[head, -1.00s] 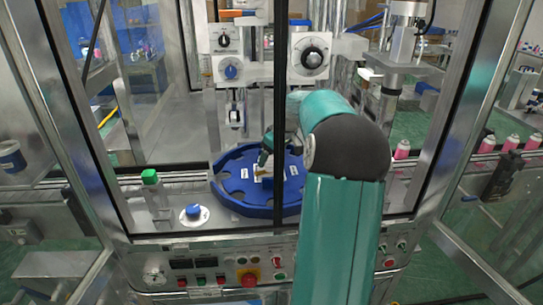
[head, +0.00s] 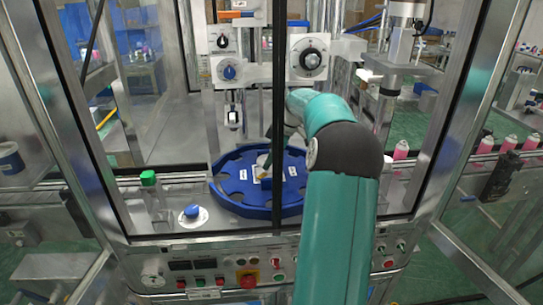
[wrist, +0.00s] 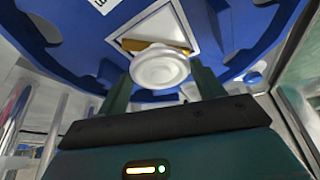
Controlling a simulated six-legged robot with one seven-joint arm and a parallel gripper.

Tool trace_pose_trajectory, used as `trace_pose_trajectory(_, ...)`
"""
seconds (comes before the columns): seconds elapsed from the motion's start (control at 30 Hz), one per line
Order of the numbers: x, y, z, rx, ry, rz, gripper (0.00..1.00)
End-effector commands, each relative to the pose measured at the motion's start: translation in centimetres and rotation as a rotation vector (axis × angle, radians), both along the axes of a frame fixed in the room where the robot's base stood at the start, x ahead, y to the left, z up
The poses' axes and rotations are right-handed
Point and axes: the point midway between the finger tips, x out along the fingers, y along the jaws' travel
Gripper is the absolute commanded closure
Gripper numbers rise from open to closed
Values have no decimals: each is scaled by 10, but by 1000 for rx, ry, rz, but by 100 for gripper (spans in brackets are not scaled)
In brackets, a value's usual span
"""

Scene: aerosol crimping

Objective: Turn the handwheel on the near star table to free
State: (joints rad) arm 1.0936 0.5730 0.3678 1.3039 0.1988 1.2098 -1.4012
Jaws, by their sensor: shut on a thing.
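The near star table (head: 232,193) is a blue notched disc with white labels, seen in the head view behind the open front frame. Its blue underside-like face (wrist: 60,35) fills the top of the wrist view. A round white handwheel knob (wrist: 160,67) sits at its middle, with a yellow-brown pointer and a white square plate behind it. My gripper (wrist: 160,88) has its two dark green fingers on either side of the knob and is shut on it. In the head view my gripper is partly hidden by a dark post.
A dark post (head: 279,100) stands upright in front of the table. A blue knob on a white disc (head: 193,212) and a green-capped post (head: 148,178) stand at the left. A control panel with a red button (head: 249,280) runs below. Pink cans (head: 401,150) stand at the right.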

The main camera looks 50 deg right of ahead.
Motion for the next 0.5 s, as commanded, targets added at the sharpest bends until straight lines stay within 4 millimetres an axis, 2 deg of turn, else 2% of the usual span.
trace_pose_trajectory(0.23,1,1,1,-2,-3,3,55)
trace_pose_trajectory(0.27,1,1,1,-2,-3,3,31)
trace_pose_trajectory(0.37,1,1,1,-2,-3,3,11)
trace_pose_trajectory(0.5,1,0,1,-1,-2,1,11)
